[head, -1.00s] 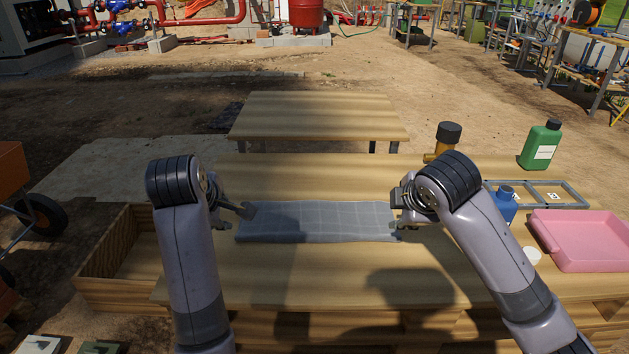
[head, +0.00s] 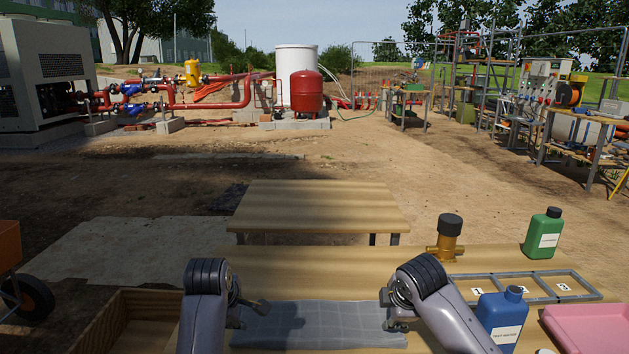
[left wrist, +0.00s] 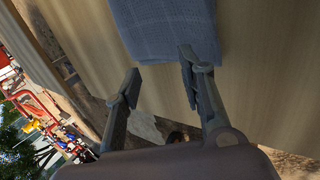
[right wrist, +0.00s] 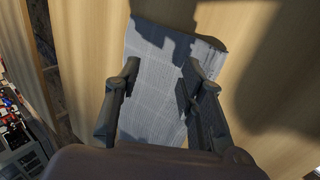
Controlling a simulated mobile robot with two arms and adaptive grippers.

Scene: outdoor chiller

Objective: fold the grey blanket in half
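My right gripper (head: 388,312) is at the right end. In the right wrist view the gripper (right wrist: 162,72) is open above the blanket (right wrist: 155,95), one finger over each side of it.
On the right stand a blue bottle (head: 502,318), a green bottle (head: 541,238), a brass fitting (head: 446,246), a metal frame (head: 470,279) and a pink tray (head: 590,325). A wooden crate (head: 100,325) is at the left. A second table (head: 318,208) behind is bare.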

